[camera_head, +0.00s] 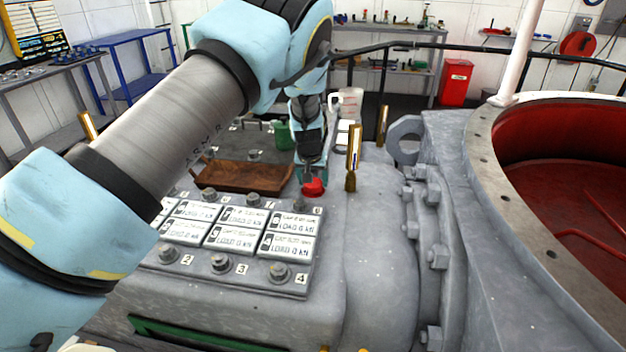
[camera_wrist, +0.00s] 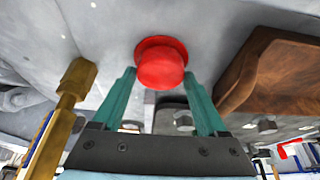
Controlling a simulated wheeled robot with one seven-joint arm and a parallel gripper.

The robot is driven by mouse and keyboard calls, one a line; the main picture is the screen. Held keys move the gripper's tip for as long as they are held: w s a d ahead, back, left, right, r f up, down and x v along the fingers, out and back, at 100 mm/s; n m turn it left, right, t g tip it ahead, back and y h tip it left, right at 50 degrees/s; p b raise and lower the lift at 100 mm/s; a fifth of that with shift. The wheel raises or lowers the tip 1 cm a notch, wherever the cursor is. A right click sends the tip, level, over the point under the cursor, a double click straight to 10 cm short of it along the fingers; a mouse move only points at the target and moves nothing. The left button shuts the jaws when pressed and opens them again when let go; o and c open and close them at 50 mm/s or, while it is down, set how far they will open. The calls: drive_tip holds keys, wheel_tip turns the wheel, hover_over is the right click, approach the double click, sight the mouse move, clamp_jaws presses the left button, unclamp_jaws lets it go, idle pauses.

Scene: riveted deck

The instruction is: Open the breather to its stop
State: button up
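A red round cap (camera_head: 313,187), which I take to be the breather, stands on the grey housing. It is large in the wrist view (camera_wrist: 162,68), with a wider red flange around its base. My gripper (camera_head: 309,172) points down just above and at the cap. In the wrist view its two teal fingers (camera_wrist: 160,78) stand apart, one on each side of the cap's near face. I cannot tell whether either fingertip touches it. Nothing shows as held.
A brass fitting (camera_head: 352,160) stands upright close right of the cap. A brown wooden tray (camera_head: 246,177) lies to the left. A bolted cover with load labels (camera_head: 232,238) is in front. A large red-lined opening (camera_head: 560,150) is at right.

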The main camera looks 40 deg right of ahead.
drive_tip(key=c, duration=0.9)
drive_tip(key=shift+s+r+n+y+p, duration=0.1)
drive_tip(key=shift+n+y+p, duration=0.2)
drive_tip(key=shift+n+p, duration=0.35)
drive_tip(key=shift+n+t+y, duration=0.5)
drive_tip(key=shift+n+t, duration=0.1)
drive_tip(key=shift+n, duration=1.05)
drive_tip(key=o, duration=1.1)
drive_tip(key=shift+c, duration=0.2)
drive_tip(key=b+v, duration=0.2)
drive_tip(key=v, duration=0.8)
drive_tip(key=shift+r, duration=0.3)
